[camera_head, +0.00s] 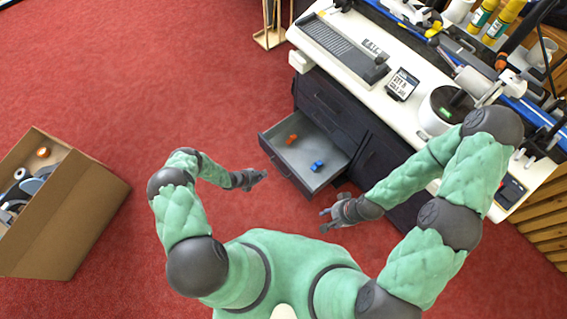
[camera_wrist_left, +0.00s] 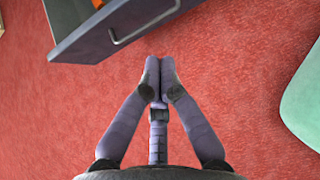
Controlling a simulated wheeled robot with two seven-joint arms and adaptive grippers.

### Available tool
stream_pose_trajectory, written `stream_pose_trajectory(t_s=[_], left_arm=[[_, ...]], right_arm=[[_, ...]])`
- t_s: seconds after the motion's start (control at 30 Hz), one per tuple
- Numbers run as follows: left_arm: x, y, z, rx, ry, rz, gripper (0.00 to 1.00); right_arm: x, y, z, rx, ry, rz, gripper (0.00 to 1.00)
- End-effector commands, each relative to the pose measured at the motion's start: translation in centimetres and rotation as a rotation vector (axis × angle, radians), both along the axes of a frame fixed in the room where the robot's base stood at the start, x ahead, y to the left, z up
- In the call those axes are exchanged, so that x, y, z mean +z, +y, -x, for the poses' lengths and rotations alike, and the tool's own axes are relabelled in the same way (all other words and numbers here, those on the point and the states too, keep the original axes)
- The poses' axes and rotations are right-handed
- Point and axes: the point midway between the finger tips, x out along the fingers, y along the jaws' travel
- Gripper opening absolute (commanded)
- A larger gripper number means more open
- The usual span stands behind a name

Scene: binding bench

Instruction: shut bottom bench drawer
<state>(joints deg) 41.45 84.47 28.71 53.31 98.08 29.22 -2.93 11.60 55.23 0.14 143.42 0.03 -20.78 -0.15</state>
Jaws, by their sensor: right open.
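The bottom drawer (camera_head: 309,158) of the dark bench is pulled out. In it lie an orange item (camera_head: 292,139) and a blue item (camera_head: 317,165). My left gripper (camera_head: 262,174) is just in front of the drawer's left front corner. In the left wrist view its fingertips (camera_wrist_left: 160,62) are together with nothing visible between them, and the drawer front with its handle (camera_wrist_left: 146,24) is ahead, apart from them. My right gripper (camera_head: 326,218) is open and empty, in front of and to the right of the drawer.
The bench top (camera_head: 400,112) holds a long grey device (camera_head: 343,47), a small display (camera_head: 402,84) and several tools. A cardboard box (camera_head: 70,215) with items stands at the left. The red floor (camera_head: 130,80) between box and bench is clear.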

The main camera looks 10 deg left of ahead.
Motion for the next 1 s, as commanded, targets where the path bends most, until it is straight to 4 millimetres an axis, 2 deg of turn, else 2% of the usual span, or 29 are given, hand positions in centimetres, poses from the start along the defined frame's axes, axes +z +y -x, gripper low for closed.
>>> stream_pose_trajectory(t_s=[0.1, 0.2, 0.83, 1.0], left_arm=[[-0.7, 0.7, -0.5, 0.051, -0.013, 0.010, 0.00], [-1.1, 0.7, -1.0, 0.058, -0.016, 0.011, 0.00], [-8.2, -3.7, -6.3, 0.053, -0.015, 0.009, 0.00], [-7.8, -5.1, -8.3, 0.052, -0.016, 0.008, 0.00]], right_arm=[[-0.3, 0.0, 0.0, 0.000, 0.000, 0.000, 0.42], [-0.7, 0.0, 0.0, 0.000, 0.000, 0.000, 0.42], [-6.6, 0.0, 0.0, 0.000, 0.000, 0.000, 0.42], [-7.4, 0.0, 0.0, 0.000, 0.000, 0.000, 0.42]])
